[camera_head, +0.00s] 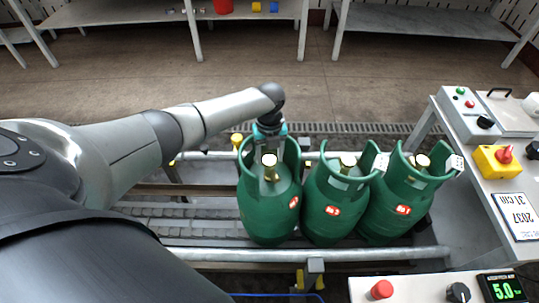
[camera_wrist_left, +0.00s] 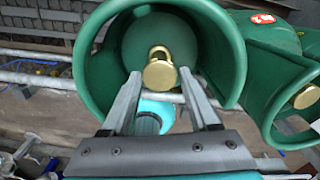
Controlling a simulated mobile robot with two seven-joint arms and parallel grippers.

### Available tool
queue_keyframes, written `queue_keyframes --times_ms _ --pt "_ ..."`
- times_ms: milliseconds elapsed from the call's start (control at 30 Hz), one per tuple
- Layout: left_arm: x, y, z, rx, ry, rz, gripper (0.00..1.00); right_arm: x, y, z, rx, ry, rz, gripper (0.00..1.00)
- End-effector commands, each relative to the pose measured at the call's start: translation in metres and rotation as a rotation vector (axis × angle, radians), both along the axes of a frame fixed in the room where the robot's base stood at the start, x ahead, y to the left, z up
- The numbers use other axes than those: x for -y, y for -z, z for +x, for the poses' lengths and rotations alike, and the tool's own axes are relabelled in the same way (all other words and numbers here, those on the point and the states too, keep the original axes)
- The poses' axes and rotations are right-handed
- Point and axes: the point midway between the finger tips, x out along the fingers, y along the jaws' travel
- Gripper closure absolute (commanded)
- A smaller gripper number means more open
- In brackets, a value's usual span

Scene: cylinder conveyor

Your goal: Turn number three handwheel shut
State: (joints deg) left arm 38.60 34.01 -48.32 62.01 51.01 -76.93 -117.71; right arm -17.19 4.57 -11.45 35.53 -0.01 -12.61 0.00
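Three green gas cylinders stand in a row on the conveyor: a left one (camera_head: 268,210), a middle one (camera_head: 333,212) and a right one (camera_head: 396,208). Each has a brass handwheel inside its collar: left (camera_head: 269,160), middle (camera_head: 348,160), right (camera_head: 422,160). I cannot read which is number three. My left gripper (camera_head: 270,168) reaches down at the left cylinder's collar. In the left wrist view its open fingers (camera_wrist_left: 160,78) straddle that brass handwheel (camera_wrist_left: 159,75), with slight gaps visible; whether the tips are at its depth is unclear. My right gripper is not in view.
The conveyor's front rail (camera_head: 370,254) runs below the cylinders. A control bench with a yellow switch box (camera_head: 490,160) stands at right. A front panel with a red button (camera_head: 381,289) and a display reading 5.0 (camera_head: 503,290) is at bottom right. Open floor lies behind.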

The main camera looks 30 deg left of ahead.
Motion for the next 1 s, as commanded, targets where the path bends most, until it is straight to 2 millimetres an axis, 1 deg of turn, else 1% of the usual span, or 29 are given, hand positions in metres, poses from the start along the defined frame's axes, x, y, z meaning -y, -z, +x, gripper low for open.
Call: queue_keyframes --times_ms 33,167,433,567,667,900,1000 --pt "0.000 0.000 0.000 0.000 0.000 0.000 0.32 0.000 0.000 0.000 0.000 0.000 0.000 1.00" --pt "0.000 0.000 0.000 0.000 -0.001 0.000 0.18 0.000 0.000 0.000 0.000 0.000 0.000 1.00" --pt "0.000 -0.001 0.000 0.001 -0.003 0.001 0.17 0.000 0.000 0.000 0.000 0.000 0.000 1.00" --pt "-0.001 -0.011 0.000 0.001 -0.003 0.001 0.17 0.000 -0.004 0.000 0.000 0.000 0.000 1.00" --pt "-0.001 -0.028 0.000 0.002 -0.002 0.001 0.17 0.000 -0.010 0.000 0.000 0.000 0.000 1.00" --pt "-0.001 -0.087 0.001 0.005 -0.001 0.001 0.17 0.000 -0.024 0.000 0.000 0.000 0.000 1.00" --pt "-0.001 -0.109 0.001 0.004 0.000 0.002 0.17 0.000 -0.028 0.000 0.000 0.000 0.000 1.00"
